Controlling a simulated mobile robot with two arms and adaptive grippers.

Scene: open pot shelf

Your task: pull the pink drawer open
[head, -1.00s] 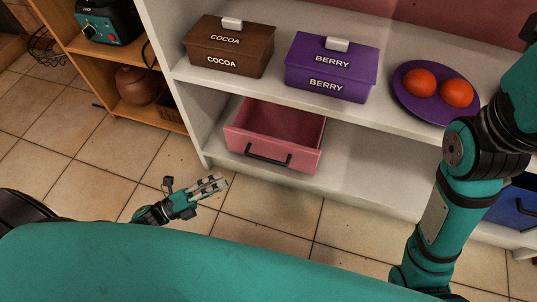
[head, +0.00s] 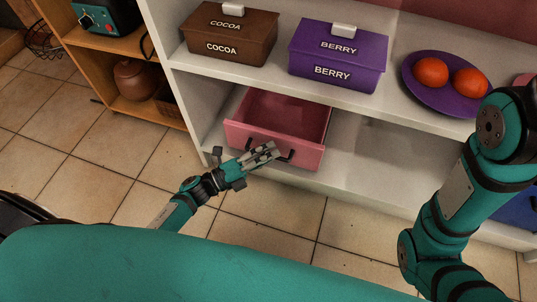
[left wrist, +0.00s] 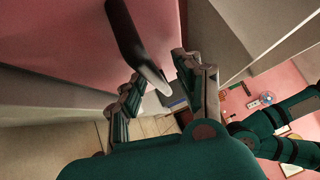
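The pink drawer (head: 300,155) sits on the lower shelf level, its inside visible from above. Its dark handle (head: 285,156) is on the front face, partly hidden by my left gripper (head: 266,152). That gripper's fingers are at the handle. In the left wrist view, the dark handle (left wrist: 134,42) runs into the space between the spread fingers (left wrist: 160,78), with the pink drawer front (left wrist: 60,40) behind it. The fingers look open; I see no clear grip on the handle. My right arm shows at the right, but its gripper is out of view.
The white shelf (head: 350,180) holds a brown cocoa box (head: 240,36), a purple berry box (head: 338,58) and a purple plate (head: 436,96) with orange fruits above the drawer. A wooden cabinet (head: 120,45) stands left. Tiled floor (head: 270,215) in front is clear.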

